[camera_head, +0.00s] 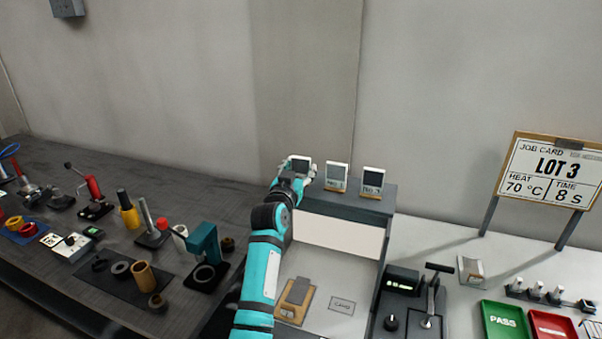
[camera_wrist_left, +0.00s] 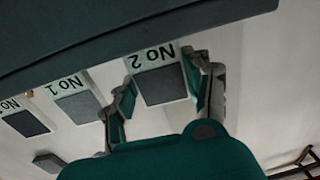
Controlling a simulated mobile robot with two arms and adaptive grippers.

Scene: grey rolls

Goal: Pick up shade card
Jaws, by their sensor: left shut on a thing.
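Three pale shade cards with dark grey patches stand in a row at the top of a box-like cabinet. My left gripper (camera_head: 298,181) is at the leftmost card (camera_head: 299,164) in the head view. In the left wrist view this card (camera_wrist_left: 160,84) reads "No 2" upside down, and my left gripper (camera_wrist_left: 163,92) is shut on it, one finger at each side edge. Whether its base is clear of the cabinet top is hidden. The middle card (camera_head: 337,172) and right card (camera_head: 373,179) stand on small wooden holders. My right gripper is in neither view.
The cabinet (camera_head: 345,208) has a light open bay below, with a wooden clipboard (camera_head: 296,298). Tools and rings crowd the dark bench (camera_head: 180,190) at left. At right are a lever unit (camera_head: 430,305), a green PASS tray (camera_head: 503,322), a red tray (camera_head: 552,325) and a LOT 3 board (camera_head: 552,165).

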